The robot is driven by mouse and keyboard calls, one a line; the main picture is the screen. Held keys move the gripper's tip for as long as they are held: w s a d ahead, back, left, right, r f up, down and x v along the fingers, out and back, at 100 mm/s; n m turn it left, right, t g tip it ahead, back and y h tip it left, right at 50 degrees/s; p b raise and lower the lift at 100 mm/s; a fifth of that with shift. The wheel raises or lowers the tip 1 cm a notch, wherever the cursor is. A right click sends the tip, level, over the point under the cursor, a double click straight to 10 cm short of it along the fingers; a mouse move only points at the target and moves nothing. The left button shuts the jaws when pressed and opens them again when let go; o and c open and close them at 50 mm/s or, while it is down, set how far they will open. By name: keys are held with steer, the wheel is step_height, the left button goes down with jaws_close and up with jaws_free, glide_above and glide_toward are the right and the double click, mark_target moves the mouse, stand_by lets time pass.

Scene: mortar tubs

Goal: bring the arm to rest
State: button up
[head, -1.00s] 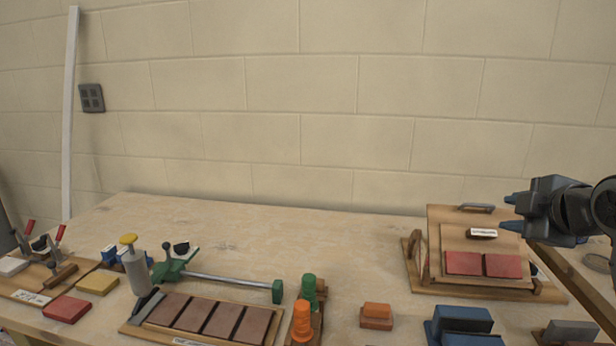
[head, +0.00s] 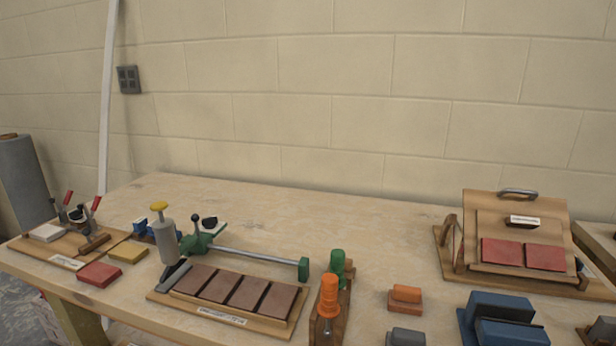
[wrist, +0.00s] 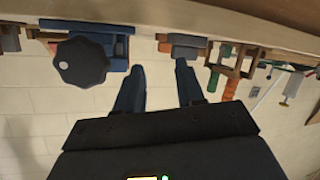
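My gripper (wrist: 159,66) shows in the wrist view with its two dark fingers apart. Only wall and the table's edge show between them, so it is open and empty. The wrist view is upside down, with the table edge across the top and the pale block wall below. My arm and gripper are out of the head view.
The wooden table (head: 300,210) carries a tilted board with red blocks (head: 501,252), a tray of brown tiles (head: 231,289), a green-ended clamp bar (head: 255,258), orange and green handles (head: 328,295), and blue blocks (head: 500,308). Its back middle is clear.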

steer(key=s+m+b, duration=0.2)
steer(key=s+b, duration=0.1)
steer(key=s, duration=2.3)
steer(key=shift+s+a+f+m+y, duration=0.15)
steer(key=shift+s+f+m+y, duration=0.2)
steer(key=shift+s+m+y, duration=0.05)
